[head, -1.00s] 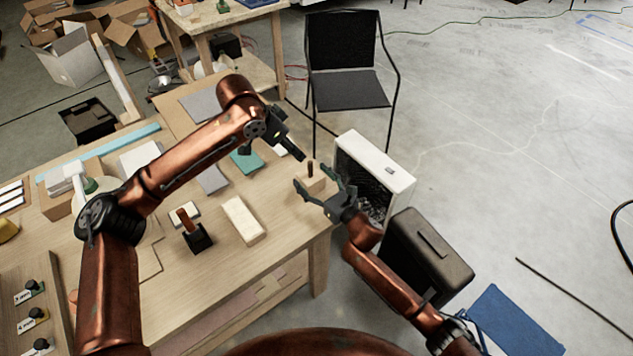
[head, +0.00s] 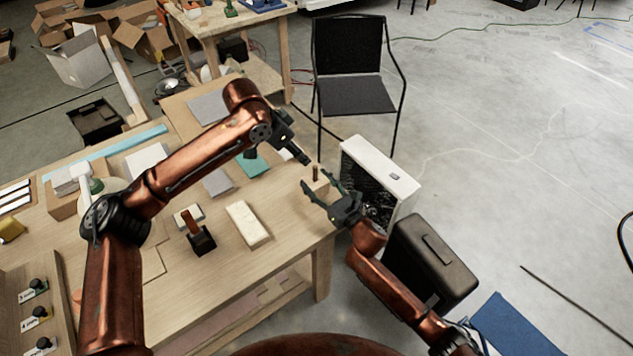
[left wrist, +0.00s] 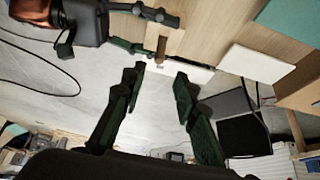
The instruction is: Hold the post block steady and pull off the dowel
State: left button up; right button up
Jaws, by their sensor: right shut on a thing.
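The post block (head: 322,186) is a small pale wood block near the right edge of the table. A brown dowel (head: 315,173) stands up from it. In the left wrist view the dowel (left wrist: 161,46) points toward my left gripper from the block (left wrist: 168,36). My right gripper (head: 320,192) is shut on the post block, with a finger on each side. My left gripper (head: 306,160) is open and empty, just above and to the left of the dowel. Its fingers (left wrist: 160,76) are apart in the left wrist view, with the dowel beyond the gap between them.
A cream block (head: 247,224) and a dark block with a brown upright piece (head: 201,240) lie on the table (head: 285,245). A white-sided case (head: 392,180) and a dark case (head: 430,262) stand off the right edge. A black chair (head: 355,95) is behind.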

aim_at(314, 169)
pick_arm(q)
jog(key=shift+w+d+f+n+g+y, duration=0.15)
jog(key=shift+w+d+f+n+y, duration=0.55)
jog(key=shift+f, duration=0.95)
jog(key=shift+w+d+f+n+g+y, duration=0.15)
jog(key=shift+d+f+n+y, duration=0.5)
jog(key=shift+f+n, duration=0.8)
jog(key=shift+w+d+f+n+g+y, duration=0.1)
jog(key=shift+w+d+f+n+y, duration=0.6)
jog(key=shift+f, duration=1.1)
jog(key=shift+s+d+h, duration=0.15)
jog(key=shift+s+h, duration=0.05)
jog(key=shift+h, duration=0.15)
jog(key=shift+c, duration=0.4)
grip_shut()
jog(key=shift+r, duration=0.15)
jog(key=shift+r, duration=1.4)
